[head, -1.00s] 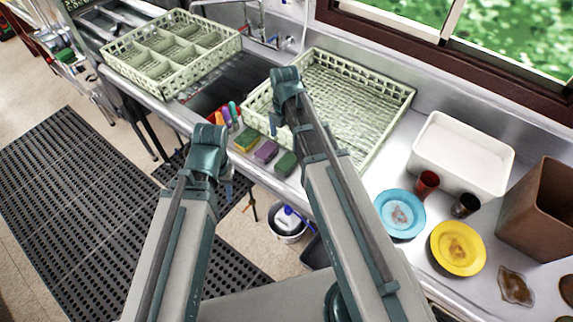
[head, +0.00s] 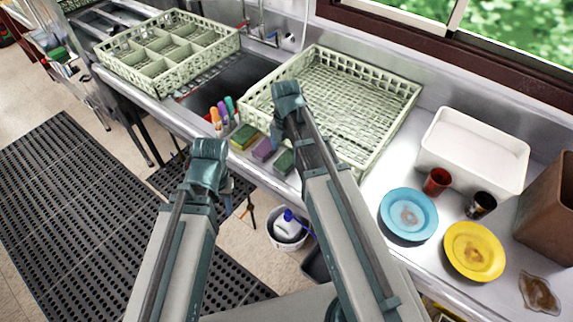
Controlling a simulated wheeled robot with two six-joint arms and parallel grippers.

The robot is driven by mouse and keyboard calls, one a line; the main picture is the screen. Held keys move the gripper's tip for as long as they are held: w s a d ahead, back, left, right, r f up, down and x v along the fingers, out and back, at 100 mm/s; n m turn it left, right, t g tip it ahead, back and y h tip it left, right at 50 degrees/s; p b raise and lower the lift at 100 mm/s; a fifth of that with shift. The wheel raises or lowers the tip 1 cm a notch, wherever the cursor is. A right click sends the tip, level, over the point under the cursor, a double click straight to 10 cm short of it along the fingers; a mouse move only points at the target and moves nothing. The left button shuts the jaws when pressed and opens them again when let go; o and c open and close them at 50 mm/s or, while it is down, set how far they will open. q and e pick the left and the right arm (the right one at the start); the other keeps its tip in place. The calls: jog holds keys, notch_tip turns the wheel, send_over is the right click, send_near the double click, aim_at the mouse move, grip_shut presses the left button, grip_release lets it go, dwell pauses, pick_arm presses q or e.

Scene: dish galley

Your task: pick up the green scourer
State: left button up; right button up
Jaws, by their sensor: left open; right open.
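A dark green scourer (head: 284,161) lies on the metal counter edge in front of the right-hand rack. It is the rightmost of three small pads in a row, beside a purple pad (head: 265,149) and a yellow pad with a green top (head: 244,136). My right gripper (head: 277,137) is open, over the counter by the rack's front corner, close to the pads and seen partly behind my arm. My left gripper (head: 229,190) is open and empty, in front of the counter over the floor. Neither gripper holds anything.
A pale green rack (head: 395,125) stands behind the scourer. Coloured bottles (head: 222,112) stand left of the pads by the sink. A blue plate (head: 409,214), a yellow plate (head: 474,251), two cups and a white tub (head: 472,150) are at the right. A bucket (head: 287,232) is on the floor.

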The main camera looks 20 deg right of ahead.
aim_at(287, 158)
jog(key=f+b, duration=0.2)
jog(key=f, duration=0.1)
jog(key=f+b, duration=0.1)
jog(key=shift+d+f+b, duration=0.15)
jog(key=shift+d+b, duration=0.1)
jog(key=shift+b, duration=0.05)
jog(key=shift+s, duration=0.1)
jog(key=c, duration=1.3)
